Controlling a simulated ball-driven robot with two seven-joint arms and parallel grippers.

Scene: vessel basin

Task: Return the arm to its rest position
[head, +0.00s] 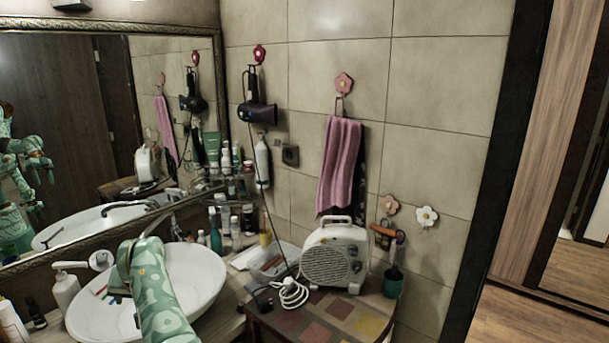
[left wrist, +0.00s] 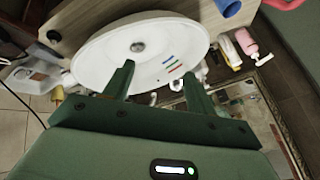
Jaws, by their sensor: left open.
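My left arm (head: 158,290) is patterned green and reaches over the white vessel basin (head: 205,275) from the bottom of the head view. My left gripper (left wrist: 158,76) is open, with nothing between its two fingers in the left wrist view. Its fingers overlap the basin (left wrist: 100,62) there, and the drain shows beyond them. Small green, blue and red strips (left wrist: 174,66) appear inside the basin; I cannot tell exactly what they are. In the head view, the gripper is mostly hidden behind its wrist. My right gripper is not directly in view.
A soap dispenser (head: 66,288) stands left of the basin. Several bottles (head: 228,228) crowd the counter behind it. A beige heater (head: 335,257) and coiled white cable (head: 290,293) are to the right. The mirror (head: 90,130) borders the left; floor (head: 535,310) is clear at right.

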